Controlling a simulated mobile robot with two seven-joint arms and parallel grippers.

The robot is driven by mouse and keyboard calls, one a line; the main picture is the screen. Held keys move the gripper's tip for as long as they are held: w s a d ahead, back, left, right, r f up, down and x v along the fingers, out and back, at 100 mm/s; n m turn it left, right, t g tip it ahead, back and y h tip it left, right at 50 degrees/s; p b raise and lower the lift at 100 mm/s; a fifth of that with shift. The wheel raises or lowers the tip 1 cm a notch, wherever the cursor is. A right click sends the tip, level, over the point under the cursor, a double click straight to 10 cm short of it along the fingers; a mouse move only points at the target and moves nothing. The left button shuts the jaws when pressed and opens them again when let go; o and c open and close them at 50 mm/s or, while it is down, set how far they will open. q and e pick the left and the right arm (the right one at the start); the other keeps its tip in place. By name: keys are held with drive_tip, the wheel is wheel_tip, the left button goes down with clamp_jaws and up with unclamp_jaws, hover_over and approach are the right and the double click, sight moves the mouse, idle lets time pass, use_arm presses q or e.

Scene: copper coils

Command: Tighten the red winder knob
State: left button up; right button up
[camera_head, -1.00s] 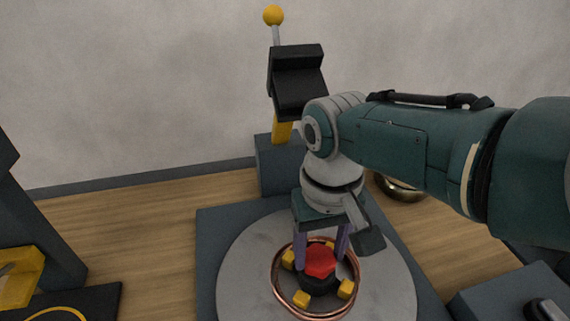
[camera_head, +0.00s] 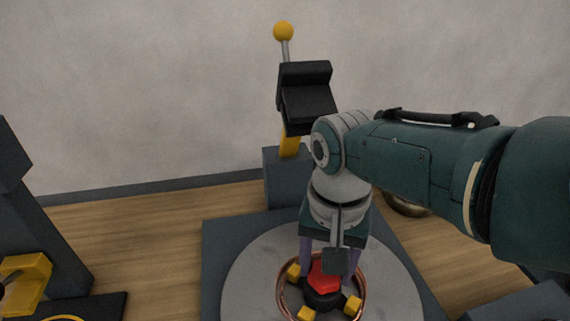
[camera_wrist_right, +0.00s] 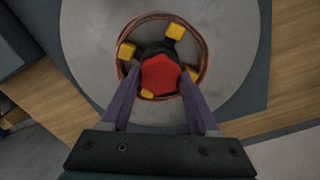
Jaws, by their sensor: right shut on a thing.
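The red winder knob (camera_head: 325,274) sits on a black hub at the middle of the winder, and it also shows in the right wrist view (camera_wrist_right: 160,74). A copper coil (camera_head: 282,297) rings the hub and its yellow blocks (camera_head: 352,306). My right gripper (camera_head: 327,268) comes down from above, its purple fingers on either side of the knob. In the right wrist view the fingers (camera_wrist_right: 160,82) close on the knob's sides. My left gripper is not in view.
A round grey plate (camera_head: 250,270) on a dark base lies under the coil. A dark stand with a black head (camera_head: 307,95) and yellow-balled lever (camera_head: 284,32) rises behind. A yellow-fitted dark machine (camera_head: 25,285) stands at left. A shiny round object (camera_head: 405,204) lies behind my right arm.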

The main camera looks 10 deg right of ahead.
drive_tip(key=shift+a, duration=0.1)
drive_tip(key=o, duration=1.4)
wheel_tip(320, 180, up, 10)
drive_tip(key=p, duration=0.7)
